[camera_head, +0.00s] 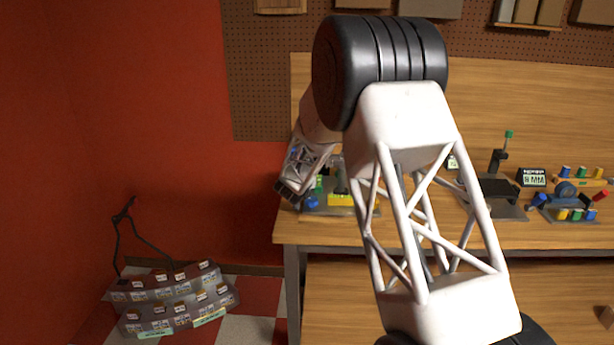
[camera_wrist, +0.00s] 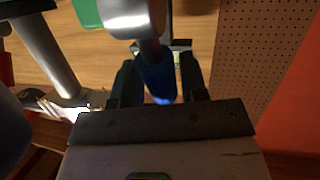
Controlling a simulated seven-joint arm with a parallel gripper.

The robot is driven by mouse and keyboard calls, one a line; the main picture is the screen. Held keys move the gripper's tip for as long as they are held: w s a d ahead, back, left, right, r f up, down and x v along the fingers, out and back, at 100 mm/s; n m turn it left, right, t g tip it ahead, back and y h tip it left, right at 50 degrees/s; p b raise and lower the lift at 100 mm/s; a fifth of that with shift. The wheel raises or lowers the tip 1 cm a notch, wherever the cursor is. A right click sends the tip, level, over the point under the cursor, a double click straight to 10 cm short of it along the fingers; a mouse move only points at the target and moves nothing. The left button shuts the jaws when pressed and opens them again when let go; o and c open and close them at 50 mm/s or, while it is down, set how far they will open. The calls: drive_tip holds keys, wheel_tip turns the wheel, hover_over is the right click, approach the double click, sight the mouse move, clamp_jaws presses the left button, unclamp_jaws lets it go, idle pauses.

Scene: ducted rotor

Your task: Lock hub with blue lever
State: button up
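The blue lever (camera_wrist: 157,78) is between the two dark fingers of my gripper (camera_wrist: 160,85) in the wrist view. The fingers flank it closely, but whether they press on it is not clear. A silver cylindrical part (camera_wrist: 135,15) covers the lever's upper end. In the head view my gripper (camera_head: 287,191) is low at the left end of the bench, beside a blue piece (camera_head: 311,202) on a small fixture with green and yellow parts (camera_head: 340,199). I cannot make out the hub; my arm hides part of this area.
In the wrist view a grey post (camera_wrist: 45,55) stands at left and a green piece (camera_wrist: 87,12) at the top. On the bench (camera_head: 405,233), a dark stand (camera_head: 497,190) and a group of coloured parts (camera_head: 570,200) stand to the right. A rack (camera_head: 170,298) sits on the floor at left.

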drive_tip(key=shift+o, duration=1.2)
drive_tip(key=shift+s, duration=0.1)
drive_tip(key=v, duration=0.7)
drive_tip(key=shift+s, duration=0.3)
drive_tip(key=shift+r, duration=0.15)
drive_tip(key=shift+w+a+r+g, duration=0.1)
drive_tip(key=shift+w+r+g, duration=0.05)
drive_tip(key=shift+r+g, duration=0.5)
drive_tip(key=shift+w+f, duration=0.1)
drive_tip(key=shift+w, duration=0.05)
drive_tip(key=shift+x, duration=3.8)
